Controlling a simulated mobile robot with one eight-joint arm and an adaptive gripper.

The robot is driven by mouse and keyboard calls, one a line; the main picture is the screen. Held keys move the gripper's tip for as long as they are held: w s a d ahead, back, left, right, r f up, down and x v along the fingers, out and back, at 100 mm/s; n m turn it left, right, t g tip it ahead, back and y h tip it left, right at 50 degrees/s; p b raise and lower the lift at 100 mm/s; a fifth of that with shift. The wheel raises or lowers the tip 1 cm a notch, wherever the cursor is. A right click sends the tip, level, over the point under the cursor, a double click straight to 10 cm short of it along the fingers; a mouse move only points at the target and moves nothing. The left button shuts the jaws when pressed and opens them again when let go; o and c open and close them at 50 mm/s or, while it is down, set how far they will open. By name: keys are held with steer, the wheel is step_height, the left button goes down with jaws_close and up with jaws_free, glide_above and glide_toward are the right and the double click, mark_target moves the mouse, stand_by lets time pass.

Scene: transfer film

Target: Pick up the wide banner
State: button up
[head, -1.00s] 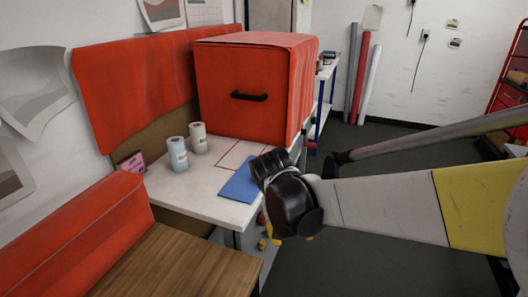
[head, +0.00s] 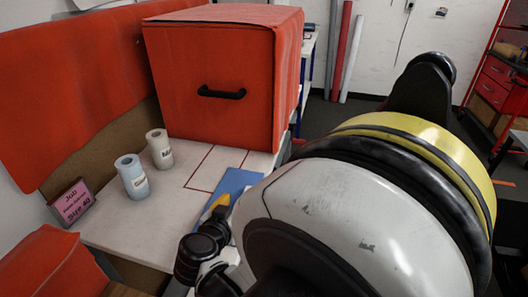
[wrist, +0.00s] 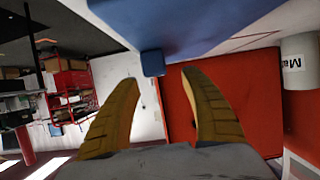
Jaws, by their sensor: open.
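Nothing in view is clearly readable as a wide banner. Two small upright rolls stand on the white table: a pale blue roll (head: 133,178) and a white roll (head: 159,150), each with a label too small to read surely. A flat blue piece (head: 232,186) lies on the table, partly hidden by my arm. My gripper (head: 216,206) has yellow fingers and is over the table's front, by the blue piece. In the wrist view my gripper (wrist: 160,78) is open and empty; a small blue block (wrist: 152,63) shows just beyond the gap. Contact cannot be told.
A large red-covered box (head: 222,75) with a black handle stands at the table's back. A pink sign (head: 72,204) stands at the left edge. Tall rolls (head: 340,50) lean on the far wall. A red cabinet (head: 495,85) is far right. Some white tabletop (head: 130,225) is free.

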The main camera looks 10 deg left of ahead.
steer(key=x, duration=0.2)
steer(key=b+x, duration=0.1)
steer(key=x, duration=0.1)
steer(key=b+x, duration=0.1)
steer(key=shift+w+d, duration=0.3)
steer(key=shift+w, duration=0.15)
steer(key=shift+r, duration=0.15)
jaws_close()
